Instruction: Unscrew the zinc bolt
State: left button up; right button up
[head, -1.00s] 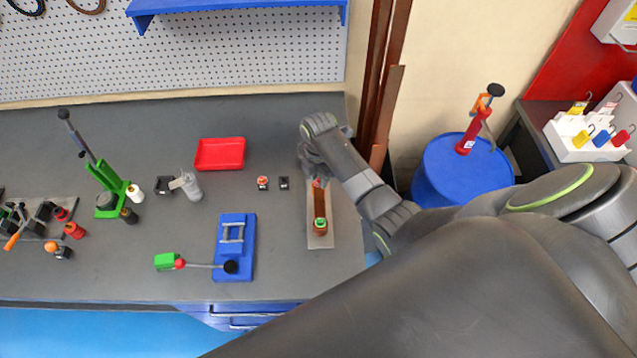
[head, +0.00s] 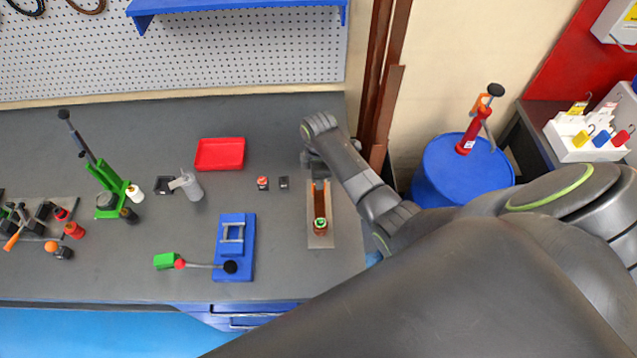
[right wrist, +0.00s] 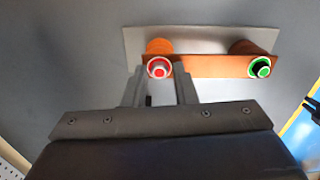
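A copper-coloured busbar (head: 320,207) lies on a grey plate (head: 320,241) at the right of the bench. In the right wrist view, a red-ringed bolt end (right wrist: 158,67) with a pale centre sits at the bar's left end. A green-ringed bolt end (right wrist: 260,67) with a dark centre sits at the other end; it also shows in the head view (head: 320,224). My right gripper (right wrist: 159,72) is open, with one finger on each side of the red-ringed end and small gaps visible. The gripper hides that end in the head view. My left gripper is out of view.
A blue fixture (head: 236,255) with a lever stands left of the plate. Small red and black pieces (head: 263,183) and a red tray (head: 220,154) lie behind it. A green press (head: 108,190) stands further left. A blue drum (head: 462,172) is at the right.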

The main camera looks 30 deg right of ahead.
jog(key=m, duration=0.4)
jog(key=shift+m, duration=0.3)
jog(key=shift+m, duration=0.4)
jog(key=m, duration=0.4)
jog(key=shift+m, duration=0.3)
jog(key=shift+m, duration=0.5)
grip_shut()
